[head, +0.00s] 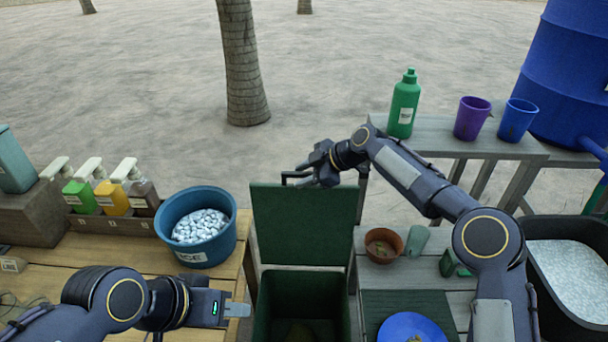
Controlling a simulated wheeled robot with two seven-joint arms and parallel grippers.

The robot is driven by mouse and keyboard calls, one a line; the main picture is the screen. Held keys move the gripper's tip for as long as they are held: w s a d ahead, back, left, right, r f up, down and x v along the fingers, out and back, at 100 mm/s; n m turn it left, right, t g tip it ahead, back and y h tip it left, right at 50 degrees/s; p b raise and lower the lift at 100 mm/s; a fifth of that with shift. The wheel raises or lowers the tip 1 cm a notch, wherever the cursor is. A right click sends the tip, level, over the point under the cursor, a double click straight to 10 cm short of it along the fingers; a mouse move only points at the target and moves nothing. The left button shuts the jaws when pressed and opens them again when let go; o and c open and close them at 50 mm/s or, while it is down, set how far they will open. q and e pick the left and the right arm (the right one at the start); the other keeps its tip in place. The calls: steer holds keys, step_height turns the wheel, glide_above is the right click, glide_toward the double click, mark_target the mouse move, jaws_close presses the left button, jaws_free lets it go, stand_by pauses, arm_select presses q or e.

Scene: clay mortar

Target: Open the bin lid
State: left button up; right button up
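The green bin (268,312) stands in the gap between two tables at the lower middle of the head view. Its green lid (304,225) stands up at the back, and the bin's inside shows below it. My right gripper (302,175) is at the lid's upper edge, next to a dark handle (286,178). The fingers and handle overlap in the picture, so I cannot tell whether they are shut on it. My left gripper (238,310) is over the left table, left of the bin, with nothing seen in it. Its finger gap is not visible.
On the left table (140,255) stand a blue ice tub (196,252) and several pump bottles (112,195). At right are a brown bowl (383,246), a blue plate (398,328), a green bottle (404,103), two cups (472,118) and a black tub (535,262).

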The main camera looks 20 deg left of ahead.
steer(key=shift+r, duration=0.35)
step_height(320, 180, up, 3)
steer(key=shift+s+f+b, duration=0.1)
steer(key=shift+s+b, duration=0.05)
steer(key=shift+b, duration=0.6)
steer(key=s+d+r+b, duration=0.2)
steer(key=s+r, duration=0.2)
steer(key=s, duration=0.2)
steer(key=s+d+r+b, duration=0.2)
steer(key=s+r+b, duration=0.1)
steer(key=s+r, duration=0.2)
steer(key=shift+s+r, duration=0.25)
steer(key=shift+s, duration=0.85)
